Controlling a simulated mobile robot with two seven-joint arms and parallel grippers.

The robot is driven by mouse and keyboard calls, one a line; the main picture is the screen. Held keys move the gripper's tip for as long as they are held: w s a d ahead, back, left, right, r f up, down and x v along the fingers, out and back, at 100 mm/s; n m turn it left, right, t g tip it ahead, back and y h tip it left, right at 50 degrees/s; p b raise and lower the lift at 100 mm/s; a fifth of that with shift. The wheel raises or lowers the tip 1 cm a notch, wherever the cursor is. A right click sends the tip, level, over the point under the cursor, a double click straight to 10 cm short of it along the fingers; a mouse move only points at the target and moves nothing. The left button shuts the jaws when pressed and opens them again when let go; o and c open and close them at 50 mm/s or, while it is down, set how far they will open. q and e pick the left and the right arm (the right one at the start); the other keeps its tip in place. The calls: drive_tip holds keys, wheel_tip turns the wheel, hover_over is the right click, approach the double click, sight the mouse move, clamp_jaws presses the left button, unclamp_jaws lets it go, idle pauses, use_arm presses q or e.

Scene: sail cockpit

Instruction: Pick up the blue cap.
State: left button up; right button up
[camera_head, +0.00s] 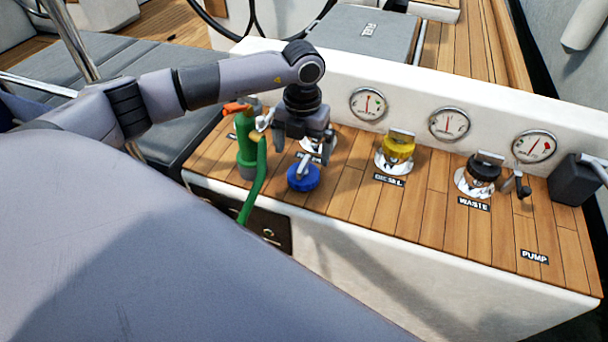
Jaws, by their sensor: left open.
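The blue cap (303,178) lies on the teak counter at the left, with a pale metal handle standing up on its top. My left gripper (303,148) points down just behind and above the cap, with its jaws open. Whether a finger touches the cap's handle I cannot tell. My right gripper is out of view.
A green hose nozzle (246,150) with an orange lever stands close left of the gripper. A yellow cap (398,146) and a black cap (484,168) sit to the right. Gauges line the white wall behind. The counter (425,215) is clear at front right.

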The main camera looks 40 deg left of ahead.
sight(304, 163)
use_arm(q)
drive_tip(key=f, duration=0.4)
drive_tip(key=shift+s+d, duration=0.25)
drive_tip(key=shift+s, duration=0.05)
drive_tip(key=shift+f, duration=0.45)
drive_tip(key=c, duration=1.1)
drive_tip(key=shift+c, duration=0.2)
drive_tip(key=shift+r, duration=0.1)
wheel_tip(304, 163, up, 19)
drive_tip(key=shift+r+p, duration=0.35)
drive_tip(key=shift+r, duration=0.5)
wheel_tip(304, 163, up, 2)
drive_tip(key=shift+r+p, duration=0.1)
drive_tip(key=shift+p, duration=0.85)
